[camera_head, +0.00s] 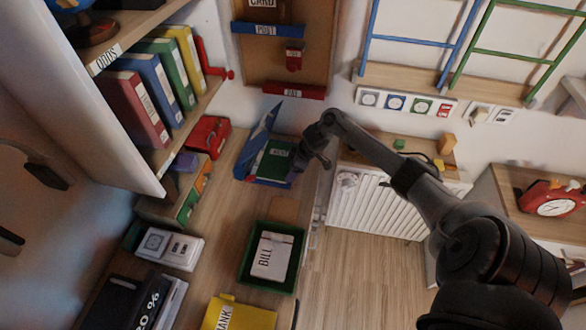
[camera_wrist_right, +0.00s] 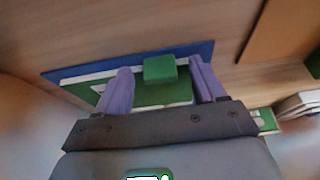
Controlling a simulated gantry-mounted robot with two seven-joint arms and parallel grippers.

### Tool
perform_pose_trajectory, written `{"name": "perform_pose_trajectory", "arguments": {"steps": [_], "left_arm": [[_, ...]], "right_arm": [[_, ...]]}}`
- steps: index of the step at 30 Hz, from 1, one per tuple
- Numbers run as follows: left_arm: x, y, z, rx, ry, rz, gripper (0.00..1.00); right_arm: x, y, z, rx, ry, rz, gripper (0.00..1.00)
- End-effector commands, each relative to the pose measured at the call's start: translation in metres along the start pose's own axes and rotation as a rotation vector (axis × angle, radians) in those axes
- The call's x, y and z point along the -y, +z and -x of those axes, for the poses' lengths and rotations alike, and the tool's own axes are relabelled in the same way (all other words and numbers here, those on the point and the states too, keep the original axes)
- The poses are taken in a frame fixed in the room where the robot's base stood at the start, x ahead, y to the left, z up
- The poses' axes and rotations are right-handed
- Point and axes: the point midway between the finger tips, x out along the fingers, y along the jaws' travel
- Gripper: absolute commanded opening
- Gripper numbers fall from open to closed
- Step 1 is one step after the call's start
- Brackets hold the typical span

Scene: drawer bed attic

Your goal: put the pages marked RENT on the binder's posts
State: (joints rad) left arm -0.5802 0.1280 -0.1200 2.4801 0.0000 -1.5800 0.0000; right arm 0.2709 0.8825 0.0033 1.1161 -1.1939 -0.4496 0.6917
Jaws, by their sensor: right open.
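A blue binder (camera_head: 264,130) lies open on the desk, one cover raised. A green sheet or stack with white edges (camera_head: 274,163) lies at it; its small label is too blurred to read, and I cannot tell whether it is on the posts, which I cannot make out. My right gripper (camera_head: 298,167) is at the right side of the green stack. In the right wrist view its purple fingers (camera_wrist_right: 160,84) are open, apart on either side of a green block (camera_wrist_right: 160,69) at the green stack (camera_wrist_right: 150,94). The blue binder (camera_wrist_right: 205,51) shows behind. My left gripper is not in view.
A green tray (camera_head: 246,279) holds white pages marked BILL (camera_head: 271,255). A yellow folder (camera_head: 240,314) and a black binder (camera_head: 112,303) lie nearer. Shelved binders (camera_head: 133,105) stand left; a red box (camera_head: 208,134) sits behind. A radiator (camera_head: 375,208) is right of the desk.

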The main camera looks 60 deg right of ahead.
Motion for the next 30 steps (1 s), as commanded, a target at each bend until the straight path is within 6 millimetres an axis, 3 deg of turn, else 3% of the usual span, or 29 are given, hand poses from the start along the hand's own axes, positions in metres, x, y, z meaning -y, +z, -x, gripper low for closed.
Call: {"name": "perform_pose_trajectory", "arguments": {"steps": [5, 21, 30], "left_arm": [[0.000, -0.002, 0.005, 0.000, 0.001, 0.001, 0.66], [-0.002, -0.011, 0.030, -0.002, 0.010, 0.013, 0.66], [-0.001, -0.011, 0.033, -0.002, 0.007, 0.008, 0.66]], "right_arm": [[-0.001, -0.001, 0.011, -0.001, 0.002, 0.001, 0.69], [-0.001, 0.000, 0.094, 0.000, 0.002, 0.001, 0.69], [0.000, 0.000, 0.108, 0.000, 0.000, 0.001, 0.69]]}}
